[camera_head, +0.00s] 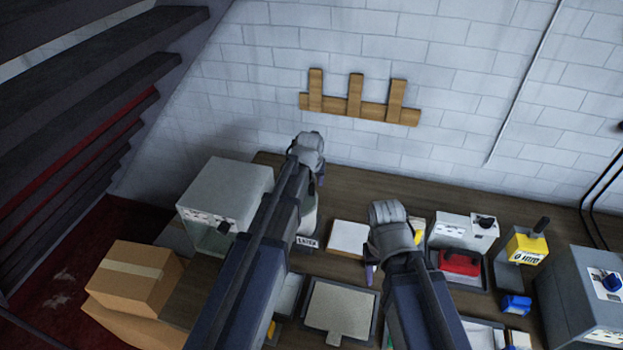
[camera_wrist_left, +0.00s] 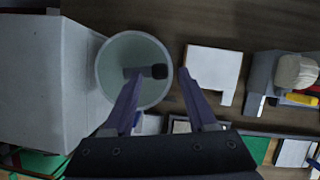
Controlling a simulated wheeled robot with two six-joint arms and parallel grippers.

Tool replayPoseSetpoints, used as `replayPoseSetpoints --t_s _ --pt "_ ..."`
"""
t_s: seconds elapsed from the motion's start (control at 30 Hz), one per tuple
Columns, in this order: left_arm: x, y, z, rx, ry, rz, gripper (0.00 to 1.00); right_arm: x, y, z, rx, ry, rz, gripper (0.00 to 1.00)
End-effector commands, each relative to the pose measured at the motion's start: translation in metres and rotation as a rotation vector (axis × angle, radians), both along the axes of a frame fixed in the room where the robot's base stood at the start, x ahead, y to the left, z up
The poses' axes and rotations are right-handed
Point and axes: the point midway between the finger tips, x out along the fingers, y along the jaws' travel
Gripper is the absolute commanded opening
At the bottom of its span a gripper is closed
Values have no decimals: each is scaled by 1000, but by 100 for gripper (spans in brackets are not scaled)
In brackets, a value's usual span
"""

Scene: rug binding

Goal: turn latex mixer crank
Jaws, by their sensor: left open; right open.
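The latex mixer (camera_head: 308,241) is a pale container with a printed label, standing on the bench and mostly hidden behind my left arm in the head view. In the left wrist view the mixer (camera_wrist_left: 103,72) shows from above as a round, pale green vessel. Its grey crank arm with a black knob (camera_wrist_left: 159,71) lies across the opening. My left gripper (camera_wrist_left: 160,76) is open, its fingers apart in the picture on either side of the knob, above the mixer. In the head view my left gripper (camera_head: 319,178) is above the bench. My right gripper (camera_head: 371,274) is open and empty.
A grey box-shaped machine (camera_head: 226,190) stands left of the mixer. A white block (camera_head: 347,238) lies to its right. A red item (camera_head: 459,262), a yellow device (camera_head: 526,248) and a grey cabinet (camera_head: 572,300) are farther right. A cardboard box (camera_head: 131,277) is at left.

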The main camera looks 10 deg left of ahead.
Motion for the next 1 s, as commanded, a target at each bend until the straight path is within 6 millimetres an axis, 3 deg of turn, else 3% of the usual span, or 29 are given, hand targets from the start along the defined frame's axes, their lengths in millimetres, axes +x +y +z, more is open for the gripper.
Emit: replayPoseSetpoints --t_s 0.03,0.23,0.7,0.87,1.0 --pt "-4 -1 14 0 0 0 57 0 0 14 1 0 -3 50" --pt "-14 -2 36 0 0 0 57 0 0 36 1 0 -18 50" --pt "-16 -3 38 -6 -1 15 57 0 0 38 2 -1 -24 50" --pt "-16 -3 38 -83 -14 202 57 0 0 38 2 -1 -24 50" --pt "-16 -3 38 -213 -36 521 57 0 0 38 2 -1 -24 50"
